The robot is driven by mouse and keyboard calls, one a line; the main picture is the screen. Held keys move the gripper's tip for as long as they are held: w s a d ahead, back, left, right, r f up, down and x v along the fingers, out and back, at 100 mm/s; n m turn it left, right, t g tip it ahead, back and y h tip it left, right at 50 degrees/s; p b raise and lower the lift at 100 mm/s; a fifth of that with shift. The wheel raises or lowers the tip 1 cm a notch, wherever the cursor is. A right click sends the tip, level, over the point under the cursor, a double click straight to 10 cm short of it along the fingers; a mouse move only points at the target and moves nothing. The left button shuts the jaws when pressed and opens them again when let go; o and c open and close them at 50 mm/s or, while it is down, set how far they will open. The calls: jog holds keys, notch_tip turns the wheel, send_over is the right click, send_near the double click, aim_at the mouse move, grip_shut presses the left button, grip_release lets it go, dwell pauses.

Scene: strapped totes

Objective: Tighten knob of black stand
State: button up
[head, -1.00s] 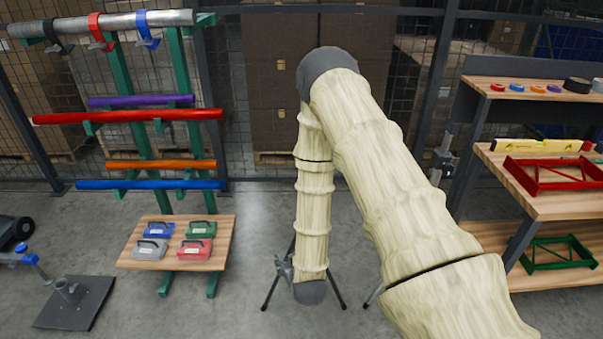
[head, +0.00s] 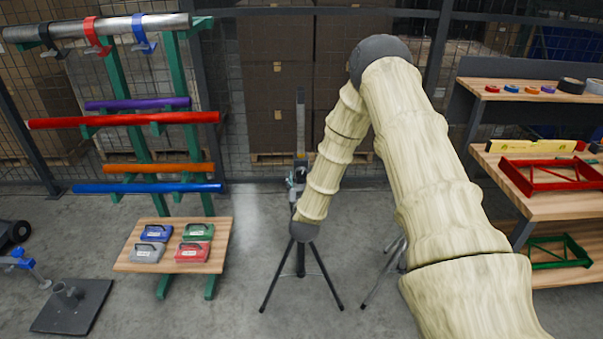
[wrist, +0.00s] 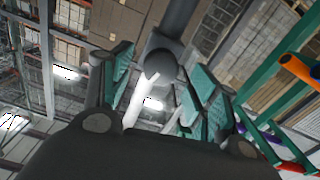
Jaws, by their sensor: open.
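The black stand (head: 300,275) is a tripod in the middle of the head view, with dark splayed legs and a tall upright post (head: 300,115). In the wrist view a dark round knob (wrist: 160,64) shows with a dark post (wrist: 178,16) running up behind it. My gripper (wrist: 160,72) is open, its teal-padded fingers to the left and right of the knob. I cannot tell whether either pad touches it. In the head view, my forearm's lower end covers the top of the tripod legs, and my gripper is mostly hidden.
A second stand (head: 396,262) is partly hidden behind my arm. A small wooden table (head: 222,240) with several coloured cases stands at left, below a green rack (head: 120,80) of pipes. A shelf unit (head: 490,150) stands at right. Wire fencing and boxes are behind. Floor shows between.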

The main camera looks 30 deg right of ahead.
aim_at(301, 175)
jog(key=shift+x, duration=1.75)
jog(key=shift+a, duration=0.1)
jog(key=c, duration=1)
